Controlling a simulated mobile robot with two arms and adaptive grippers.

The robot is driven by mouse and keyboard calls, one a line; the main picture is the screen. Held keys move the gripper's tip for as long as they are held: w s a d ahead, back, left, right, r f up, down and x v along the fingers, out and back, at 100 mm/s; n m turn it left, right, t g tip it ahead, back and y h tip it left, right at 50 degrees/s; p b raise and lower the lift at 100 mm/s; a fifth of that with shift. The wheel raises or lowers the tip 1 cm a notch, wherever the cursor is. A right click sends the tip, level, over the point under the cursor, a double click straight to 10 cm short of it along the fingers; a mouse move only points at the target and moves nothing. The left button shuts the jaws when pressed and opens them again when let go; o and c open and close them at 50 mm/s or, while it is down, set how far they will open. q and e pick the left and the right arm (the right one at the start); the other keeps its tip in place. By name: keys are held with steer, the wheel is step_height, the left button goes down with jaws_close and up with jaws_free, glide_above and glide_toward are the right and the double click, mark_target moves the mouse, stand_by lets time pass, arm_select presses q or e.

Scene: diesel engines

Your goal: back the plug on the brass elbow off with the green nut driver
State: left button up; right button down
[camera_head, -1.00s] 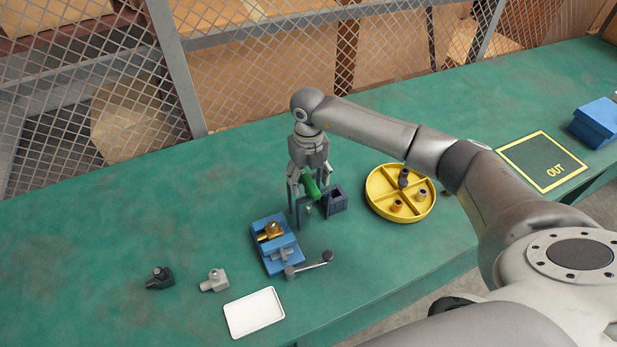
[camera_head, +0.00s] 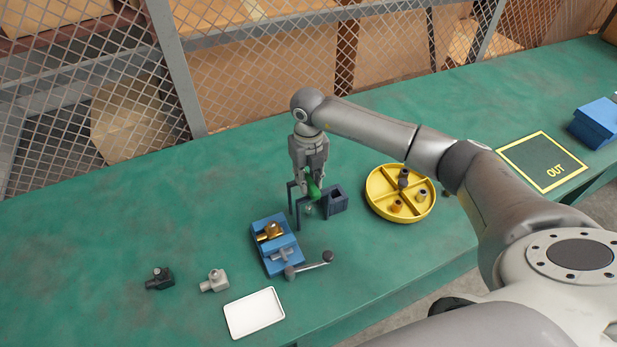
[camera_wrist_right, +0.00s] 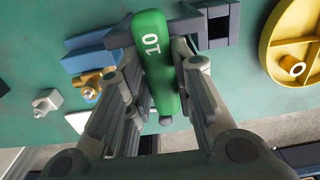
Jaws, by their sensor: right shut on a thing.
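The green nut driver (camera_head: 314,188) stands at a dark rack (camera_head: 296,204) beside the vise. Its handle shows a white "10" in the right wrist view (camera_wrist_right: 153,60). My right gripper (camera_head: 309,186) is shut on the driver's handle, one finger on each side. The brass elbow (camera_head: 269,231) is clamped in the blue vise (camera_head: 284,262), left of the gripper and apart from it; it also shows in the right wrist view (camera_wrist_right: 92,84). The plug on it is too small to make out clearly. My left gripper is not in view.
A dark open box (camera_head: 338,200) joins the rack. A yellow divided tray (camera_head: 372,205) with several small fittings stands to the right. A dark fitting (camera_head: 160,279), a grey fitting (camera_head: 214,281) and a white tray (camera_head: 235,323) lie at the front left. The vise handle (camera_head: 318,263) sticks out right.

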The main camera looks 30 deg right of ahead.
mark_target(308, 180)
step_height(308, 180, up, 8)
steer(key=p, duration=0.5)
step_height(308, 180, up, 8)
steer(key=p, duration=0.5)
stand_by(0.6)
